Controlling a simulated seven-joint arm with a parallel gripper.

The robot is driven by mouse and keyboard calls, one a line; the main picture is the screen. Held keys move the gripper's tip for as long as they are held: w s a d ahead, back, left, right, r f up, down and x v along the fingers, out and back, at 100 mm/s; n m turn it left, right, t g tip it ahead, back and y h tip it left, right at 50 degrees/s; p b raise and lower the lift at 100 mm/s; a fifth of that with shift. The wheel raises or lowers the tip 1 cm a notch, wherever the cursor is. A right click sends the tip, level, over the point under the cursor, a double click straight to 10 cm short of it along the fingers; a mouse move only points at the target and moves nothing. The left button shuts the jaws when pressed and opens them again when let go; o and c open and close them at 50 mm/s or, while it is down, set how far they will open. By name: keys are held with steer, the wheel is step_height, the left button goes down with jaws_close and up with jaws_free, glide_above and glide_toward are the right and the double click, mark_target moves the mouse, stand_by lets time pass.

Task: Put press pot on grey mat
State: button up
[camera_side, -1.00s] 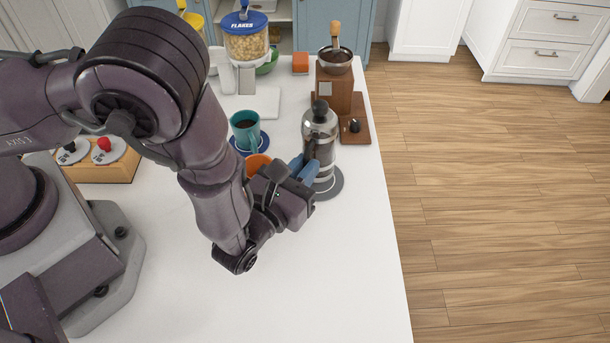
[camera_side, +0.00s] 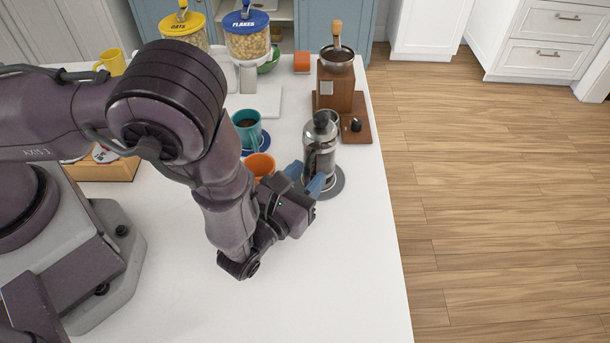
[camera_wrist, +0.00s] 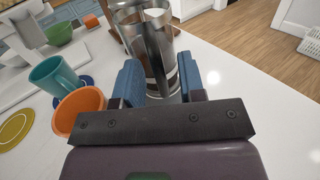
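The press pot (camera_side: 321,152), a glass and metal cylinder with a dark knob on top, stands upright on the round grey mat (camera_side: 336,187). The mat's rim shows at the right and front of its base. My gripper (camera_side: 306,178) is low at the near-left side of the pot, its two blue fingers spread apart. In the wrist view, my gripper (camera_wrist: 160,88) is open with a finger on each side of the pot's (camera_wrist: 157,45) lower body. Whether either finger still touches the glass I cannot tell. The pot's lowest edge is partly hidden by the gripper.
An orange bowl-like cup (camera_side: 259,166) and a teal mug (camera_side: 246,128) on a blue coaster stand left of the pot. A wooden grinder (camera_side: 335,85) stands behind it. The counter in front of my gripper is clear, and its right edge is close.

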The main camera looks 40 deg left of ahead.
steer(key=shift+s+r, duration=0.1)
steer(key=shift+r, duration=0.05)
steer(key=s, duration=0.4)
steer(key=s+d, duration=0.1)
steer(key=s, duration=0.2)
steer(key=s+d, duration=0.1)
steer(key=s, duration=0.3)
steer(key=shift+s+d, duration=0.15)
steer(key=shift+s, duration=0.15)
steer(key=w+a+r+n+g+y, duration=0.3)
steer(key=a+r+n+g+y, duration=0.6)
steer(key=a+r+n+g, duration=0.7)
steer(key=s+a+r+n+t+h, duration=0.2)
steer(key=s+r+n+h, duration=0.2)
steer(key=n, duration=0.5)
steer(key=s+a+r+n+t+h, duration=0.1)
steer(key=s+r+n+h, duration=0.3)
steer(key=r+n+h, duration=0.4)
steer(key=shift+s+a+r+n+t, duration=0.3)
steer(key=shift+a+r+n+t, duration=0.1)
steer(key=shift+a+r, duration=0.3)
